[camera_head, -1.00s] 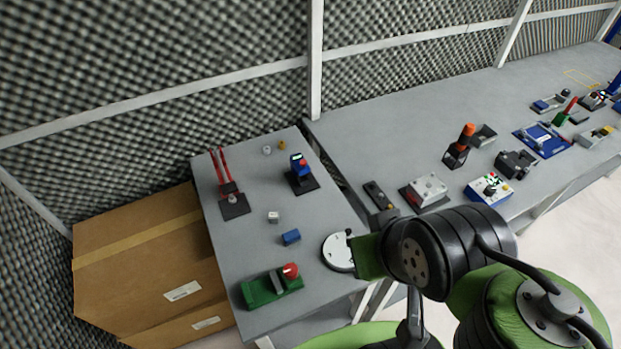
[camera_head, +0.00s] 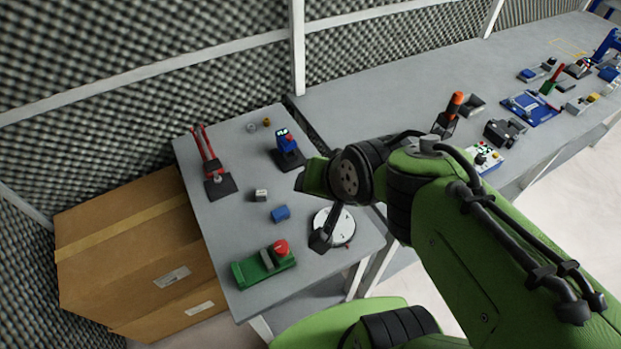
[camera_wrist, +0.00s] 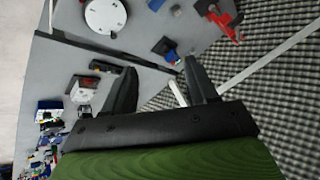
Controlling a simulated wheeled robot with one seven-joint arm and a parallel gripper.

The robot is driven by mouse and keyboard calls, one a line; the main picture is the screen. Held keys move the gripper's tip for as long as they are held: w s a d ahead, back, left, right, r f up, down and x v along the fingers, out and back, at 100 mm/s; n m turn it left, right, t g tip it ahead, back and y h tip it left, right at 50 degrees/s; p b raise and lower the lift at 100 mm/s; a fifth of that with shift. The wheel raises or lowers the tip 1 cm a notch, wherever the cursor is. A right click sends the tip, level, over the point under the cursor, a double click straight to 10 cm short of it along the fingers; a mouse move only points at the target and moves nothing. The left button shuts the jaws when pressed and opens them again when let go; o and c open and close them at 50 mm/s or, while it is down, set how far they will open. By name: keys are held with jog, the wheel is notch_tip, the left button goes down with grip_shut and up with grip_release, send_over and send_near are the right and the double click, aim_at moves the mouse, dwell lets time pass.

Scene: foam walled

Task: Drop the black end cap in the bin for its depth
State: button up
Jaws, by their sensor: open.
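My gripper (camera_wrist: 160,67) is open and empty, its two black fingers spread apart in the wrist view. It is in the air, with no object between the fingers. A white round disc (camera_head: 344,228) lies near the right edge of the smaller table, partly covered by a dark part. It also shows in the wrist view (camera_wrist: 105,14).
The smaller table (camera_head: 225,228) holds a green fixture with a red knob (camera_head: 262,268), a blue block (camera_head: 280,213), a pale block (camera_head: 260,195), a red-handled stand (camera_head: 212,170) and a blue device (camera_head: 287,146). Cardboard boxes (camera_head: 130,250) stand left. A longer bench (camera_head: 370,105) carries several devices.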

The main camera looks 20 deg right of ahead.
aim_at(292, 156)
jog(key=shift+o, duration=0.7)
jog(key=w+a+f+m+y+b, duration=0.1)
jog(key=w+f+m+b, duration=0.1)
jog(key=w+f+m, duration=0.3)
notch_tip(292, 156, down, 2)
jog(key=shift+w+a+f+t+y+b, duration=0.15)
jog(key=shift+w+f+t+y+b, duration=0.2)
jog(key=shift+w, duration=0.65)
jog(key=w+d+f+m+t+b, duration=0.2)
jog(key=w+f+m, duration=0.2)
jog(key=m, duration=0.3)
jog(key=w+d+f+m+t+b, duration=0.2)
jog(key=w+f+m+b, duration=0.1)
jog(key=f+m, duration=0.3)
jog(key=w+d+f+m+t+b, duration=0.2)
jog(key=w+f+m, duration=0.3)
jog(key=m, duration=0.4)
jog(key=shift+w+d+f+m, duration=0.1)
jog(key=shift+d+f+m, duration=0.3)
jog(key=shift+d, duration=0.15)
jog(key=shift+d+m, duration=0.2)
jog(key=shift+m, duration=0.2)
jog(key=shift+w, duration=0.1)
jog(key=x, duration=1.5)
jog(key=shift+w+d+f, duration=0.15)
jog(key=shift+w+f, duration=0.05)
jog(key=shift+w, duration=0.1)
jog(key=shift+c, duration=0.3)
